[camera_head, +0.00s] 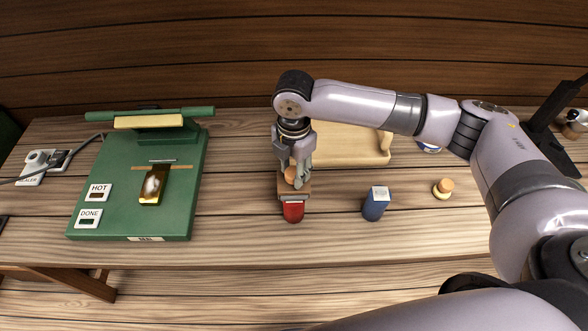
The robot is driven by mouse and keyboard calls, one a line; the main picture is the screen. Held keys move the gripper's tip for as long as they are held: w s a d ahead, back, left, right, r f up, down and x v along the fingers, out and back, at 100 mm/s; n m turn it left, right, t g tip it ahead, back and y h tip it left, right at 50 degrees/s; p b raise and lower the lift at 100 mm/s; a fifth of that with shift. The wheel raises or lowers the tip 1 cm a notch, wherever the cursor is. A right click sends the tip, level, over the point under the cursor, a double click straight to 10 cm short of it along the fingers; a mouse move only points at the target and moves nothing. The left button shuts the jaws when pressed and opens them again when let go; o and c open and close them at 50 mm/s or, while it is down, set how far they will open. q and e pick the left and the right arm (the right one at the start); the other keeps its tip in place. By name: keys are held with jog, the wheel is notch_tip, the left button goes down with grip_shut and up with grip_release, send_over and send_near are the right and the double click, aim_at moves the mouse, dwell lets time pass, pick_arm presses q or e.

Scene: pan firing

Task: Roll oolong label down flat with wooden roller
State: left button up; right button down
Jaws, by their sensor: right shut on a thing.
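My right gripper (297,165) points down over the middle of the table. It is shut on a tool with a round wooden knob (290,176) and a brown-grey block-like lower part (294,191), which I take to be the wooden roller. The tool is right at the back edge of a red tin (293,213) and overlaps its top in the picture. A pale strip shows on the tin between them; I cannot read any wording on it, nor tell whether the tool touches it. My left gripper is not in view.
A green press (110,165) with HOT and DONE plates stands left. A blue tin (374,206) and a small cork-topped jar (442,189) stand right. A wooden board (350,148) lies behind my gripper. The table front (330,245) is clear.

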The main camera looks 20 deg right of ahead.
jog(key=shift+w+d, duration=0.1)
jog(key=shift+w, duration=0.25)
jog(key=shift+w, duration=0.15)
jog(key=shift+w+d+f, duration=0.15)
jog(key=shift+w+d, duration=0.05)
jog(key=shift+w, duration=0.3)
jog(key=shift+s+p, duration=0.15)
jog(key=shift+p, duration=0.2)
jog(key=shift+s+a+p, duration=0.15)
jog(key=shift+s+p, duration=0.45)
jog(key=shift+p, duration=0.1)
jog(key=shift+s+a+r+p, duration=0.2)
jog(key=shift+s+p, duration=0.45)
jog(key=shift+p, duration=0.15)
jog(key=shift+w, duration=0.15)
